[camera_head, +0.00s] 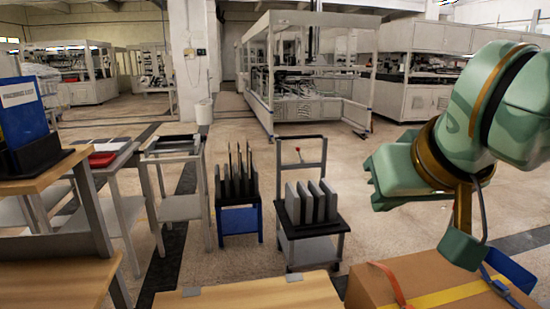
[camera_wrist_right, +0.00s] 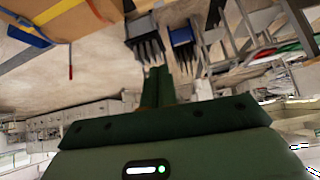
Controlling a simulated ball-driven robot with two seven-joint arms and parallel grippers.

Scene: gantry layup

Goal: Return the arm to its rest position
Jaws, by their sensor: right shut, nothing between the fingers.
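My right arm comes in from the right in the head view, green with bronze-coloured bands. Its right gripper (camera_head: 371,166) is raised above the floor, up and left of the cardboard box. In the right wrist view the two green fingers of the right gripper (camera_wrist_right: 157,85) lie together, shut with nothing between them. The gripper's wide green body fills the bottom of that view. My left arm and left gripper do not show.
A cardboard box (camera_head: 430,275) with orange and yellow straps stands below my right arm, a blue bin (camera_head: 511,268) beside it. A cart with grey panels (camera_head: 311,203) and a blue-framed rack (camera_head: 239,221) stand ahead. A wooden tabletop (camera_head: 250,295) is at the front.

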